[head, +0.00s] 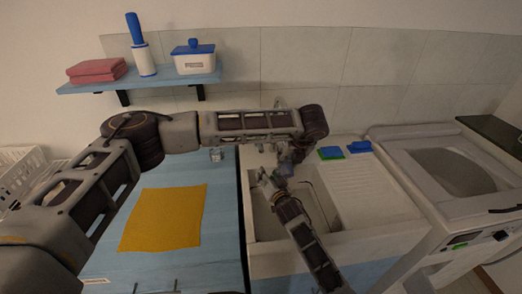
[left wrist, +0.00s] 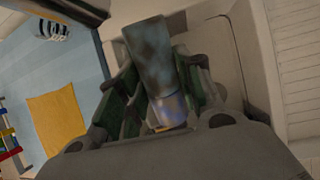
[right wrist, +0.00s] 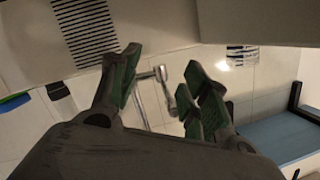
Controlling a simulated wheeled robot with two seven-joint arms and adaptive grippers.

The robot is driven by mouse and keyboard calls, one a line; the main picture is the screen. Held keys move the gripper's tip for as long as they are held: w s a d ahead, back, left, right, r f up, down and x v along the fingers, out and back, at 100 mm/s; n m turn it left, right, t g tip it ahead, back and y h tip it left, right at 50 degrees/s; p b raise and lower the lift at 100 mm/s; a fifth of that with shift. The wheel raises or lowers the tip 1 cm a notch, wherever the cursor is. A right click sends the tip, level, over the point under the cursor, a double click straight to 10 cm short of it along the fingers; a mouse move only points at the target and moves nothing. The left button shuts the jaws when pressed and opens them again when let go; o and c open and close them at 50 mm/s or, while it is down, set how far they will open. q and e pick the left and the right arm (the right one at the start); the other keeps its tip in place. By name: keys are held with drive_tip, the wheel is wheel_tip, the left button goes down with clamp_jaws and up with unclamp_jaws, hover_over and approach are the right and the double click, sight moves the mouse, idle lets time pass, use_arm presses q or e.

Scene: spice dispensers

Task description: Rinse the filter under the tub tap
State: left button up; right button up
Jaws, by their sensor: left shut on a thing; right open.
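The filter (left wrist: 150,62) shows in the left wrist view as a dark, grimy cylinder with a paler bluish lower end. My left gripper (left wrist: 160,95) is shut on it, with a finger on each side. In the head view my left gripper (head: 287,160) hangs over the tub (head: 254,222), and its hold is hard to make out there. My right gripper (head: 268,180) is close beside it, above the tub. In the right wrist view my right gripper (right wrist: 162,68) is open, with the metal tap (right wrist: 146,102) beyond and between its fingers. No water can be made out.
A ribbed drainboard (head: 365,185) lies right of the basin. Blue and green sponges (head: 332,152) sit at its back edge. A yellow cloth (head: 163,218) lies on the blue counter (head: 222,235). A washing machine (head: 440,175) stands at the right. A shelf (head: 140,80) hangs above.

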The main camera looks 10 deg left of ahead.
sight(261, 149)
wheel_tip(261, 149, up, 11)
drive_tip(key=a+n+h, duration=0.2)
drive_tip(key=n+h, duration=0.2)
drive_tip(key=n, duration=0.1)
drive_tip(key=shift+s+a+n+g, duration=0.15)
drive_tip(key=shift+s+n+g, duration=0.15)
idle(0.4)
drive_tip(key=shift+w, duration=0.15)
drive_tip(key=shift+x, duration=3.55)
drive_tip(key=shift+c, duration=0.4)
clamp_jaws()
